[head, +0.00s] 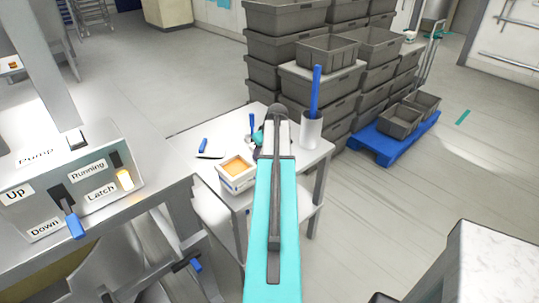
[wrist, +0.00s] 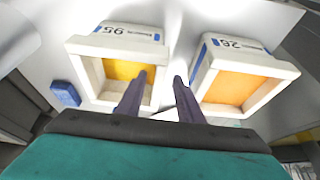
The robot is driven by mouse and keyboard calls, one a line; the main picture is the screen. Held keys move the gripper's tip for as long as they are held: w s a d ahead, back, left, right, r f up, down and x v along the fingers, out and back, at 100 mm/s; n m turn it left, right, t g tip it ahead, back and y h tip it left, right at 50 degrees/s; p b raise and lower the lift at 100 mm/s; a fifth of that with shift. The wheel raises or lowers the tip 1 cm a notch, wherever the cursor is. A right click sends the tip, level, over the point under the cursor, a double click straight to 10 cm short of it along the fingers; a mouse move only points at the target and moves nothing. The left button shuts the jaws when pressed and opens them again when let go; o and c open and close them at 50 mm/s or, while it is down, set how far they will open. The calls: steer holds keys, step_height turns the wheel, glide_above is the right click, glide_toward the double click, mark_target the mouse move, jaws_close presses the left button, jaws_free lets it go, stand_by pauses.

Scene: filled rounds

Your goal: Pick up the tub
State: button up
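In the wrist view two white open tubs stand side by side. The left tub (wrist: 84,77) has yellow contents and a printed label on its far side. The right tub (wrist: 205,70) has orange contents and a similar label. My gripper (wrist: 160,76) is open and empty. Its left finger overlaps the left tub's opening and its right finger is in the gap between the tubs; whether either finger touches a tub, I cannot tell.
The white table (head: 285,165) also holds a blue-handled tool (head: 203,145) and a white cylinder (head: 311,131) with a blue rod. Grey crates (head: 285,48) are stacked behind. A control box (head: 70,185) is at left.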

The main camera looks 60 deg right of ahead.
steer(key=shift+p+x, duration=1.05)
steer(key=shift+x, duration=0.3)
steer(key=shift+p+x, duration=0.35)
steer(key=shift+x, duration=0.9)
steer(key=shift+c, duration=0.6)
jaws_close()
steer(key=shift+d, duration=0.1)
